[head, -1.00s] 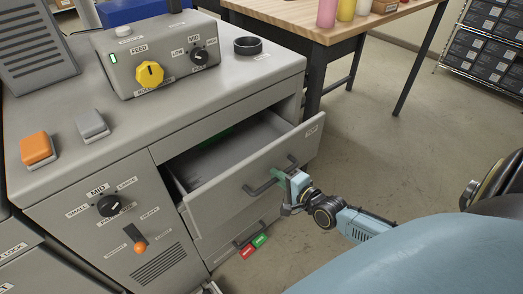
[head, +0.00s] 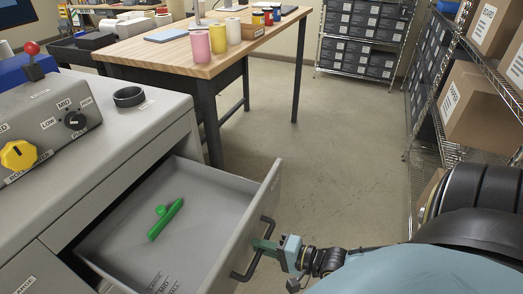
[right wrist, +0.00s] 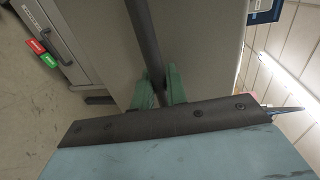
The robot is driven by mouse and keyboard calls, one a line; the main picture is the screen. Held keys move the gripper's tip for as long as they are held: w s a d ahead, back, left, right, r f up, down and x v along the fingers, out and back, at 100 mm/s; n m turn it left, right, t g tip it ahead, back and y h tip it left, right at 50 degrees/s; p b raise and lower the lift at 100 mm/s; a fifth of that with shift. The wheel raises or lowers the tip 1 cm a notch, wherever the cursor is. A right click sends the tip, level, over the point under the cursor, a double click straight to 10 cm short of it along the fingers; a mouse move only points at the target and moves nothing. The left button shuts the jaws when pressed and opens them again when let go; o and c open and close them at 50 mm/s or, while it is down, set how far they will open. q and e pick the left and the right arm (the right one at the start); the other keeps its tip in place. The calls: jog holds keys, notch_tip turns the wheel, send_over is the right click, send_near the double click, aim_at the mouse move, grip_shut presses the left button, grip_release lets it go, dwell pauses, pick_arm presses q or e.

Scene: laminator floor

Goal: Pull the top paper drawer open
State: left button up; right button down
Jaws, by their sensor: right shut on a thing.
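The top paper drawer (head: 150,225) stands well open out of the grey machine in the head view. Its inside shows, with green objects (head: 166,219) lying in it. Its front carries a dark bar handle (head: 258,250). My right gripper (head: 266,246) is shut on this handle from the right. In the right wrist view, the green fingers (right wrist: 158,88) close around the dark handle bar (right wrist: 143,40) against the grey drawer front (right wrist: 205,50). My left gripper is in neither view.
The grey machine top (head: 130,125) holds a dark ring (head: 129,97) and a yellow knob (head: 17,154). Shelves with boxes (head: 490,90) line the right. The floor (head: 320,160) right of the drawer is clear.

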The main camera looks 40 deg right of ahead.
jog(key=c, duration=1.5)
grip_release()
jog(key=shift+s, duration=0.1)
jog(key=p+v, duration=0.1)
jog(key=v, duration=1.2)
jog(key=shift+d, duration=0.15)
jog(key=shift+s, duration=0.15)
